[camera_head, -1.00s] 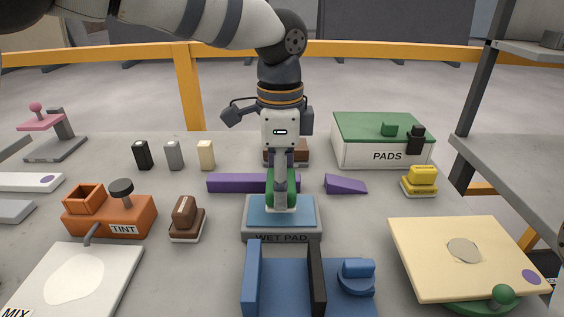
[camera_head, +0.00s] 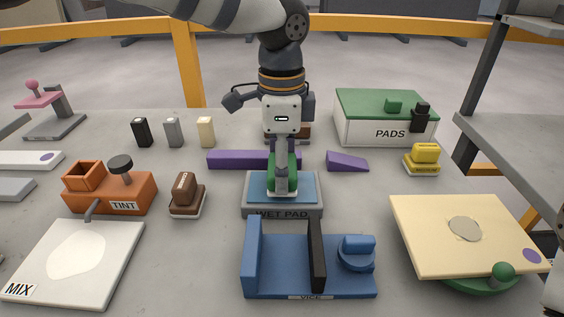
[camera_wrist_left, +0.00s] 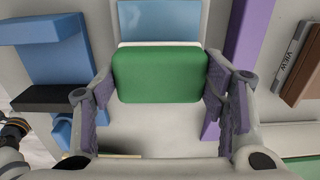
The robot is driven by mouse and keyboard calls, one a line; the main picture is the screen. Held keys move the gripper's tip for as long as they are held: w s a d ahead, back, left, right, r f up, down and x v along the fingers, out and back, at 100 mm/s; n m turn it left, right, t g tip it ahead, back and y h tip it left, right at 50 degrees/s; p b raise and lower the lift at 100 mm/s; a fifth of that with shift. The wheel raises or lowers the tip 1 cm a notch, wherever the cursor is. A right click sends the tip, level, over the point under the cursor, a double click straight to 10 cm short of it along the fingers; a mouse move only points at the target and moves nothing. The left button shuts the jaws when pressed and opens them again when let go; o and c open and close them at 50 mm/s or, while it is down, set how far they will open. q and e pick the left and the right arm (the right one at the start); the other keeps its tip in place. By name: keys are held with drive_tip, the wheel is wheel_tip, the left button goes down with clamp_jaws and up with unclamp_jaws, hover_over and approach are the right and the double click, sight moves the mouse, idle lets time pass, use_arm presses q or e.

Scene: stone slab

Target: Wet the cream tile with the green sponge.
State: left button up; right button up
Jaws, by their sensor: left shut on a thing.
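My left gripper (camera_head: 282,186) points down over the blue-topped wet pad (camera_head: 254,192) in the middle of the table. It is shut on the green sponge (camera_head: 272,176), whose pale underside is at or just above the blue surface; I cannot tell if they touch. In the left wrist view the green sponge (camera_wrist_left: 160,75) sits between both fingers, with the blue pad (camera_wrist_left: 160,20) beyond it. The cream tile (camera_head: 430,215) lies at the right on a green round stand, with a dull grey round patch on its top. My right gripper is not in view.
A blue vice (camera_head: 280,280) stands in front of the wet pad. Purple blocks (camera_head: 230,159) lie behind it. A brown-handled block (camera_head: 186,192) and orange tint unit (camera_head: 135,190) are left. A yellow-handled block (camera_head: 424,156) and pads box (camera_head: 355,128) are right. Table between pad and tile is clear.

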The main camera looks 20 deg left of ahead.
use_arm(q)
drive_tip(key=shift+f, duration=0.65)
idle(1.4)
drive_tip(key=shift+r, duration=0.1)
drive_tip(key=shift+r+p, duration=0.5)
drive_tip(key=shift+r, duration=3)
